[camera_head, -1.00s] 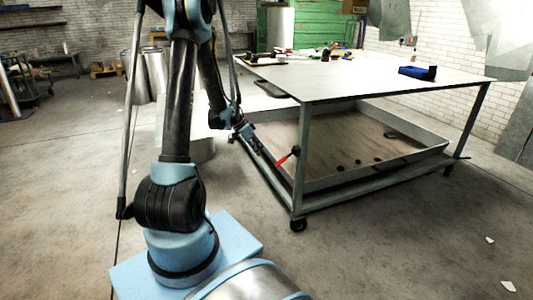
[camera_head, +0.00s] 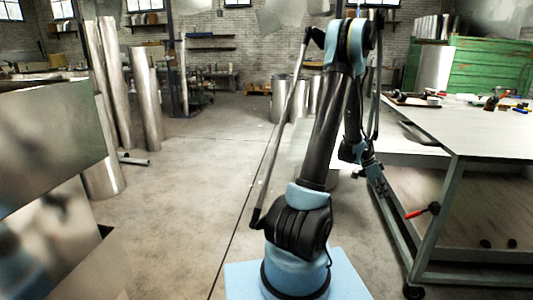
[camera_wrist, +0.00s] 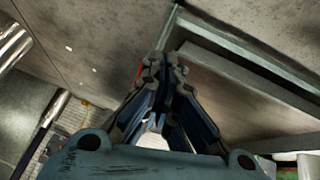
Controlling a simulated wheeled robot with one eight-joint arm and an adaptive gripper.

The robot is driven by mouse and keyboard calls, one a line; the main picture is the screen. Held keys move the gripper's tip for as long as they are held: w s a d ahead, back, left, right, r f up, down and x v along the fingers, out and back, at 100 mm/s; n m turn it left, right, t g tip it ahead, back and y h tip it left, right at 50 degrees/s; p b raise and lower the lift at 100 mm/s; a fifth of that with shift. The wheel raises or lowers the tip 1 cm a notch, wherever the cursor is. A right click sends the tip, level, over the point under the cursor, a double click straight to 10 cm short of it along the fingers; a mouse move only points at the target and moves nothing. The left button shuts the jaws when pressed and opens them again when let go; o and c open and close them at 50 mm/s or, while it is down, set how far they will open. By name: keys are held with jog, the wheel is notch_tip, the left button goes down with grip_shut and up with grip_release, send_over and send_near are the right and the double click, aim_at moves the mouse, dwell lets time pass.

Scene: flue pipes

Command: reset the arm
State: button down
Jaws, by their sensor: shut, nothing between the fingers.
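My arm stands folded up in the middle of the head view, on its blue base. My gripper (camera_head: 382,189) hangs low to the right of the arm, near the left side of the metal table (camera_head: 490,130). In the wrist view my gripper (camera_wrist: 160,66) has its fingertips together with nothing between them. Concrete floor and the edge of the table frame lie beyond the fingers.
A red-handled clamp (camera_head: 421,211) on the table frame is close to my gripper. Tall metal pipes (camera_head: 107,85) stand at the left, beside a metal sheet (camera_head: 50,145). A green cabinet (camera_head: 490,65) is at the back right. The floor between pipes and arm is clear.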

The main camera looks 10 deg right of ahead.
jog(key=a+r+n+t, duration=0.1)
jog(key=a+r+n, duration=0.3)
jog(key=a, duration=0.5)
jog(key=w+a+r+n+t+y, duration=0.1)
jog(key=a+r+n+t, duration=0.15)
jog(key=a+r, duration=0.45)
jog(key=a+r+n, duration=0.3)
jog(key=a+n, duration=0.1)
jog(key=a, duration=0.8)
jog(key=s+a+f+n+t+y, duration=0.1)
jog(key=s+a+n, duration=0.4)
jog(key=a, duration=0.6)
jog(key=s+a+f+n+t+y, duration=0.1)
jog(key=s+a+n+y, duration=0.2)
jog(key=s+a, duration=0.7)
jog(key=shift+s+a+f+n, duration=0.15)
jog(key=shift+a+f+n, duration=0.25)
jog(key=shift+n, duration=0.85)
jog(key=shift+r, duration=0.1)
